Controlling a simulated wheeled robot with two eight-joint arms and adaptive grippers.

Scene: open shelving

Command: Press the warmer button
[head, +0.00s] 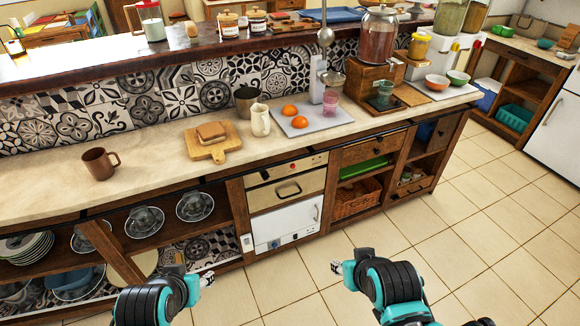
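A built-in appliance that looks like the warmer (262,197) sits under the counter, in the middle of the head view. It has a light control strip (285,171) with small buttons or lights along its top and a beige drawer front with a dark handle below. A white unit (287,222) with a small blue part low on its front is beneath it. I cannot tell which small control is the warmer button. My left gripper (207,279) is low, left of and apart from the appliance. My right gripper (337,267) is low and right of it, also apart. Both finger gaps are too small to read.
The countertop (150,165) above holds a brown mug (99,163), a cutting board with bread (212,139), a white pitcher (260,120) and a tray with oranges (315,125). Open shelves with dishes and a basket (357,197) flank the appliance. The tiled floor (420,225) in front is clear.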

